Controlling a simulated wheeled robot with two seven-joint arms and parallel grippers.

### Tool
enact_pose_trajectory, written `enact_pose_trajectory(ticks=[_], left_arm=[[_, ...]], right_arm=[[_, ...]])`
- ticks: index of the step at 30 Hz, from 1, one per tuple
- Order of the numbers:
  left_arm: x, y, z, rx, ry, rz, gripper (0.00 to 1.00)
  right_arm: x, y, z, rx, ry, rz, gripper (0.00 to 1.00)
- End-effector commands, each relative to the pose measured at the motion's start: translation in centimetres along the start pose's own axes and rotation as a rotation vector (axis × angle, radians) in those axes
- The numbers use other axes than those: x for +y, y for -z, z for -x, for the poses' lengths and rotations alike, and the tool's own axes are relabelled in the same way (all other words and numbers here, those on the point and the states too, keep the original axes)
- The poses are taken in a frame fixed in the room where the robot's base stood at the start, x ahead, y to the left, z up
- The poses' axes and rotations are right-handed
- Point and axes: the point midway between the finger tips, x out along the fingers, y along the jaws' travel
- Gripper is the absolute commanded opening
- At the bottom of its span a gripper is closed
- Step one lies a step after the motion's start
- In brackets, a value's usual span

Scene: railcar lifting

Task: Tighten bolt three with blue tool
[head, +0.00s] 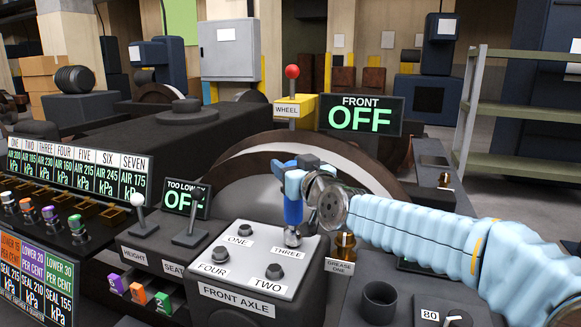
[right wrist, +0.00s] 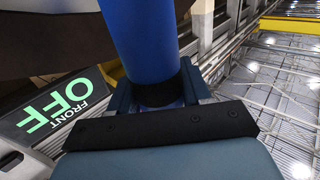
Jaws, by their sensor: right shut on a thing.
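The blue tool (head: 293,205) stands upright over the front axle plate (head: 232,287), its lower end at the bolt labelled THREE (head: 292,237). It covers most of that bolt, and I cannot tell how fully it is seated. My right gripper (head: 296,172) is shut on the tool's upper part. In the right wrist view the blue shaft (right wrist: 142,45) runs between the jaws (right wrist: 158,100). Bolt ONE (head: 245,230), bolt FOUR (head: 221,254) and bolt TWO (head: 274,271) stand uncovered on the plate. My left gripper is not in view.
The HEIGHT lever (head: 139,213) and SEAT lever (head: 190,231) stand left of the plate. A red-knobbed WHEEL lever (head: 292,88) and the FRONT OFF display (head: 361,116) are behind.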

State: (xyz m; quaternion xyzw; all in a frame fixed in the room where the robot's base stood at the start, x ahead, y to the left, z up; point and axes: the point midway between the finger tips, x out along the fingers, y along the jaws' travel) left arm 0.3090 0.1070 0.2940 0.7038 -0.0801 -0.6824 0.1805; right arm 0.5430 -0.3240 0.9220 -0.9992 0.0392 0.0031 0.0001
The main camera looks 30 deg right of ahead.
Motion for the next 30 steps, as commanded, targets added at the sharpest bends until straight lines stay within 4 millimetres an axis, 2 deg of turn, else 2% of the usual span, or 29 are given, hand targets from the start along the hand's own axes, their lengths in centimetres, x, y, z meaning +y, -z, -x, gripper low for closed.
enact_pose_trajectory(ticks=[30], left_arm=[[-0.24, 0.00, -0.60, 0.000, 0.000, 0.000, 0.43]], right_arm=[[0.01, -0.83, -0.03, -0.004, 0.000, 0.000, 0.06]])
